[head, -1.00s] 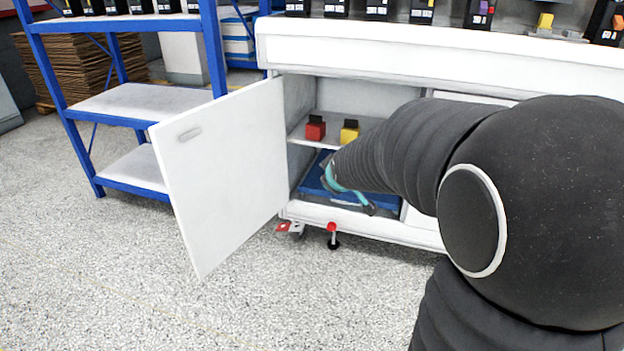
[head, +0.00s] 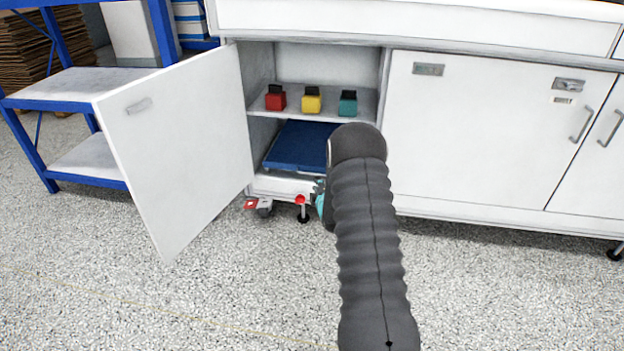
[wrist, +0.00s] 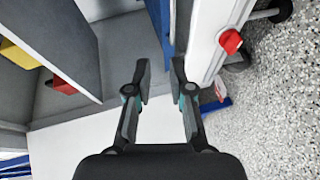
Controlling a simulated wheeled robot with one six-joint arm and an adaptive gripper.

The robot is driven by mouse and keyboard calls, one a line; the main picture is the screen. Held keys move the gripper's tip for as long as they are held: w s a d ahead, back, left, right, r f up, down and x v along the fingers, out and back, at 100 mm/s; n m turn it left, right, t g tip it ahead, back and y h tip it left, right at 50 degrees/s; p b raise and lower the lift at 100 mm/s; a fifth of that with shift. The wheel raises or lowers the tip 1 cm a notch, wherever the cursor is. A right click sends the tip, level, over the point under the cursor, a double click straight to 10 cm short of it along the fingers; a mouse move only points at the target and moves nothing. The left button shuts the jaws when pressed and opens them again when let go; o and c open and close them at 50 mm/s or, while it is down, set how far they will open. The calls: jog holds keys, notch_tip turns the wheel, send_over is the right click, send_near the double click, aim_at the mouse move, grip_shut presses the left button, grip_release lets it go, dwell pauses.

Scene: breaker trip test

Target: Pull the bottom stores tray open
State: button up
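The bottom stores tray (head: 296,146) is a flat blue tray on the floor of the open cabinet, below the shelf (head: 324,112). My forearm hides its right part in the head view. My gripper (wrist: 160,78) is open in the wrist view, with a narrow gap between its fingers. The blue tray (wrist: 158,22) shows just beyond and in line with that gap; I cannot tell if its edge is between the fingertips. In the head view my gripper is mostly hidden behind my arm, low at the cabinet front.
The cabinet door (head: 180,150) stands swung open at left. Red (head: 275,99), yellow (head: 311,101) and teal (head: 347,104) blocks sit on the shelf. A red-topped foot (head: 301,207) stands below the cabinet front. A blue rack (head: 85,105) is at left; the floor in front is clear.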

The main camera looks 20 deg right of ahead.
jog(key=shift+n+t, duration=0.3)
jog(key=f+x, duration=0.1)
jog(key=x, duration=0.3)
jog(key=f+b+x, duration=0.1)
jog(key=x, duration=0.4)
jog(key=d+f+x, duration=0.1)
jog(key=x, duration=0.4)
jog(key=shift+s+f, duration=0.15)
jog(key=shift+s, duration=0.1)
grip_shut()
